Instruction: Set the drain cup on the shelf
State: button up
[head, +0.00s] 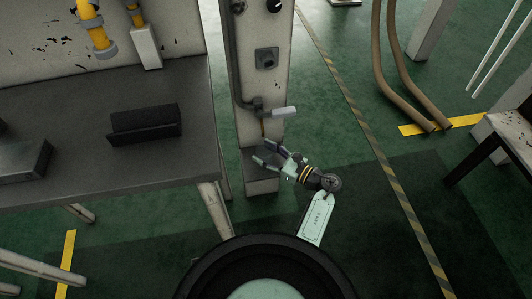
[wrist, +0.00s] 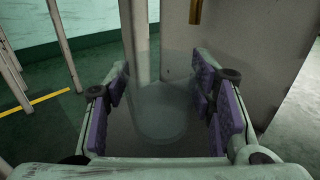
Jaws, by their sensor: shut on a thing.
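The drain cup (wrist: 160,115) is a clear, see-through vessel in the wrist view, upright between the purple pads of my gripper (wrist: 163,98). My gripper (head: 267,152) is shut on the cup, one finger on each side. In the head view the fingers are in front of the grey column, and I cannot make out the cup there. A dark shelf-like plate (head: 255,164) shows low on the column, partly behind my gripper. I cannot tell whether the cup touches it.
A pale block (head: 284,112) juts from the column (head: 262,75) just above my gripper. A brass tube end (wrist: 196,12) hangs at the top of the wrist view. A grey table (head: 60,110) with a black holder (head: 145,124) stands to the left.

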jog(key=shift+d+f+g+b, duration=0.1)
jog(key=shift+f+g+b, duration=0.25)
jog(key=shift+b, duration=0.55)
dwell(0.8)
jog(key=shift+f+b, duration=0.4)
jog(key=shift+b, duration=0.2)
dwell(0.4)
jog(key=o, duration=1.2)
jog(key=shift+o, duration=0.3)
jog(key=shift+s, duration=0.1)
jog(key=o, duration=0.5)
jog(key=shift+d, duration=0.1)
